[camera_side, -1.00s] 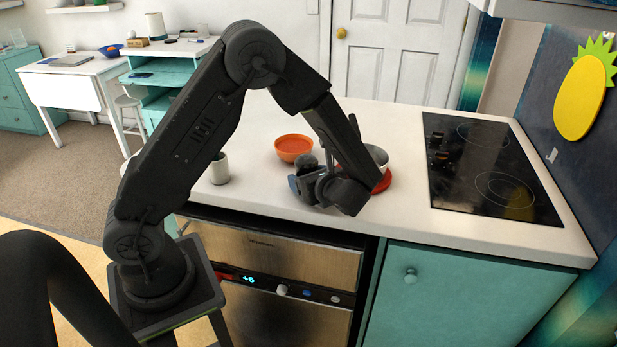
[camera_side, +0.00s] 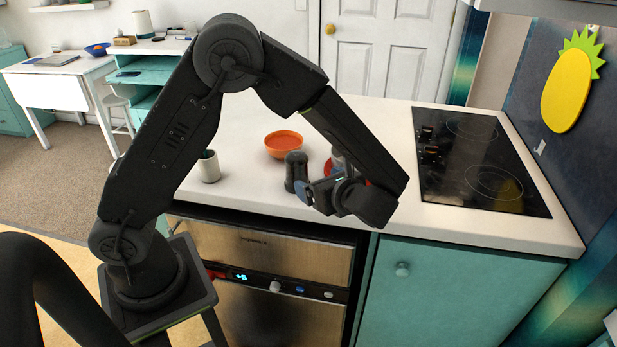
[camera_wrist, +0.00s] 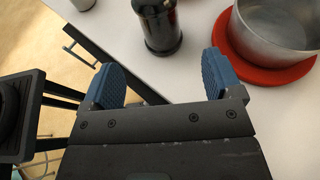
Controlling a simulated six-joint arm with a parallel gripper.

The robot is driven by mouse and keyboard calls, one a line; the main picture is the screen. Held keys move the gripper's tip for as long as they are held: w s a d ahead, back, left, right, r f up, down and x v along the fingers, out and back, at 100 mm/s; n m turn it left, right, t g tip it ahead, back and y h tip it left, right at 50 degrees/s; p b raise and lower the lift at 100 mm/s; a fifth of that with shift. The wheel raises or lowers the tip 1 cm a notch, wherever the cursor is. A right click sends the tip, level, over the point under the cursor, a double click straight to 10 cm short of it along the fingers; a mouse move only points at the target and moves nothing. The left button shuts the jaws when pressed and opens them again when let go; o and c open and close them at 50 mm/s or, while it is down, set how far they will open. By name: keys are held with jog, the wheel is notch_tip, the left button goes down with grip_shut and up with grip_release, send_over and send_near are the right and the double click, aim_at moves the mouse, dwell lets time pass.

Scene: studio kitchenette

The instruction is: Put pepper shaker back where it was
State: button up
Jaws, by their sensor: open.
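The black pepper shaker (camera_side: 296,172) stands upright on the white counter, near its front edge. In the wrist view the shaker (camera_wrist: 159,27) is just beyond my fingertips, apart from both of them, with its top cut off by the frame. My gripper (camera_side: 318,194) is open and empty, low over the counter to the right of the shaker in the side view. In the wrist view my gripper (camera_wrist: 163,78) shows its two blue padded fingers spread wide, with bare counter between them.
A metal pot (camera_wrist: 280,22) on a red round mat (camera_wrist: 262,66) stands close to my right finger in the wrist view. An orange bowl (camera_side: 284,146) is behind the shaker, and a white cup (camera_side: 208,168) is left. The black cooktop (camera_side: 475,160) is right.

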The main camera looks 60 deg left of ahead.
jog(key=s+d+r+n+t+h, duration=0.2)
jog(key=s+r+n+h, duration=0.4)
jog(key=s+n+h, duration=0.1)
jog(key=s+d+r+n+t+h, duration=0.2)
jog(key=s+r+n+t+h, duration=0.1)
jog(key=s+r+n+h, duration=0.4)
jog(key=s+n, duration=0.2)
jog(key=n, duration=0.2)
jog(key=shift+r, duration=0.15)
